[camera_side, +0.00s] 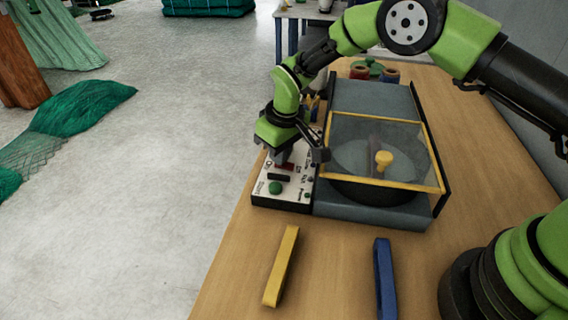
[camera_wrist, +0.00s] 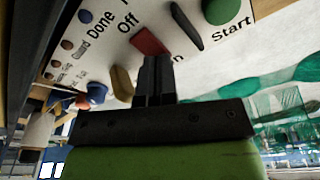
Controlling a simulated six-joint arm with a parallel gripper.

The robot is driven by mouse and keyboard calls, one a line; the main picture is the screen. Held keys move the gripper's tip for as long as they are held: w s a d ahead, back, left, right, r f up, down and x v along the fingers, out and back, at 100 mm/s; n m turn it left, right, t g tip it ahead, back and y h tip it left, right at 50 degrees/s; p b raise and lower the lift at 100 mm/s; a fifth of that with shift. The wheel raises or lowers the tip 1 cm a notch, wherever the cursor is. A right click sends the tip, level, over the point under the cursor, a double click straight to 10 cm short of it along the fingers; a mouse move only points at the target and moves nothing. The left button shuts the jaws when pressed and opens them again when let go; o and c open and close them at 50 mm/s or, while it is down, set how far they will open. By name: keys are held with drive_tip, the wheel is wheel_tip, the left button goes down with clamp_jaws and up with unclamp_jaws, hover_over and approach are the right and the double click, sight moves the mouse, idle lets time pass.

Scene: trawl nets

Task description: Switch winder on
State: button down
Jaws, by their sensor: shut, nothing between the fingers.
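The winder (camera_side: 372,90) is a grey machine with a clear, yellow-framed lid that is down and a yellow knob (camera_side: 383,158) inside. Its white control panel (camera_side: 262,190) is on the left side. In the wrist view a red switch (camera_wrist: 148,42) lies by the "Off" label, with an "n" from a partly hidden word on its other side. A black part (camera_wrist: 187,28) and a green Start button (camera_wrist: 222,10) are beside it. My gripper (camera_wrist: 158,62) is shut and empty, its fingertips close to the red switch; I cannot tell whether they touch. It also shows over the panel in the side view (camera_side: 283,157).
A yellow bar (camera_side: 281,266) and a blue bar (camera_side: 385,280) lie on the wooden table (camera_side: 335,270) in front of the winder. Several small spools (camera_side: 390,75) and a holder stand behind. Green nets (camera_side: 85,105) lie on the floor at left.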

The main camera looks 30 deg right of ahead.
drive_tip(key=shift+f, duration=0.25)
drive_tip(key=shift+r, duration=3.45)
drive_tip(key=shift+r, duration=0.1)
